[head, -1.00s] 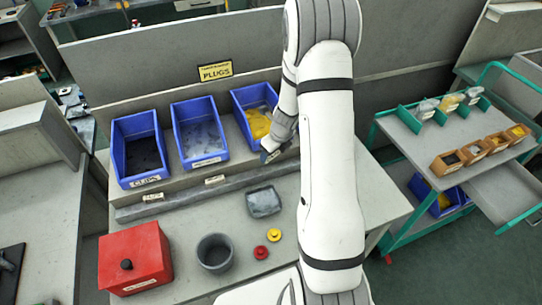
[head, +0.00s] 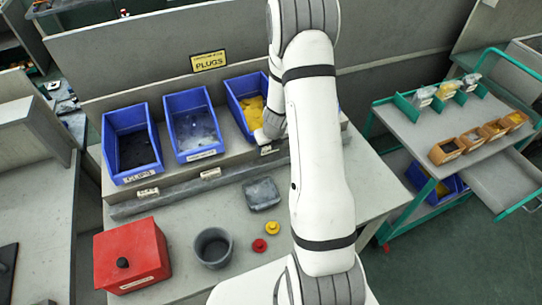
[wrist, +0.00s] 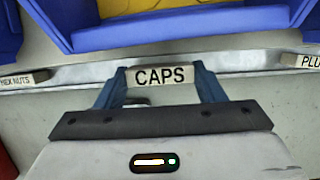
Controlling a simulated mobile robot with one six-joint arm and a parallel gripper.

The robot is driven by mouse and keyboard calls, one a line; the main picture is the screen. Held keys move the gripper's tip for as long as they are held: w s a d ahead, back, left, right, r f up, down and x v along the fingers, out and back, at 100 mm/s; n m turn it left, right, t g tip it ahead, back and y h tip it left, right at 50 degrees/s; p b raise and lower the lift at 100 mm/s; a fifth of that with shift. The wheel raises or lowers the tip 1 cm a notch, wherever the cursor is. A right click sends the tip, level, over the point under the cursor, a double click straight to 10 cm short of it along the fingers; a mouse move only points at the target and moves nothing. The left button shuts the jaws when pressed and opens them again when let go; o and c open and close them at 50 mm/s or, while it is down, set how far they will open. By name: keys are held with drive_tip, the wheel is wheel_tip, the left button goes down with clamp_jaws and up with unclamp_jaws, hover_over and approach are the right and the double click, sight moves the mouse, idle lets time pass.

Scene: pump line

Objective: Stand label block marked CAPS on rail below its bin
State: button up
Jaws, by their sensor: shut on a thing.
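The CAPS label block (wrist: 160,76) is a small pale block with black letters, held between the two blue fingers of my gripper (wrist: 161,80). Its lettering faces the wrist camera. It is in line with the grey rail (wrist: 235,68), in front of a blue bin (wrist: 190,28) with yellow contents. I cannot tell whether it touches the rail. In the head view the block (head: 268,150) shows at the rail's right part, below the third blue bin (head: 236,104). My arm hides that bin's right side and the rail beyond.
A HEX NUTS block (wrist: 22,79) and a partly cut-off block reading PLU (wrist: 311,61) stand on either side. Two more blue bins (head: 131,141) (head: 192,123) are to the left. A red box (head: 132,258), grey cup (head: 212,248) and grey tray (head: 261,194) occupy the bench.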

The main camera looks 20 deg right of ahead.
sight(270, 151)
drive_tip(key=shift+f+b, duration=1.5)
drive_tip(key=shift+f, duration=0.45)
drive_tip(key=shift+f, duration=0.1)
drive_tip(key=shift+f, duration=0.15)
drive_tip(key=o, duration=1)
